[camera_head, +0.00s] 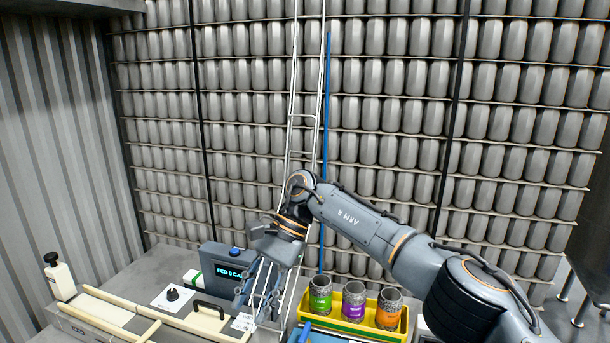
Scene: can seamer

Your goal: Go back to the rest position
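My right arm, marked ARM R, reaches in from the lower right. My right gripper (258,296) hangs downward at the end of it, over the workbench and left of the yellow tray. Wire-like rails and machine parts overlap its fingers, so I cannot tell whether it is open or shut, or whether it holds anything. My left arm and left gripper are not in view.
A yellow tray (303,306) holds three cans with green (320,298), purple (354,300) and orange (388,306) labels. A display box (222,268) stands behind the gripper. A white-bodied lever (60,277) stands at left. Stacked grey cans (390,95) fill the back.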

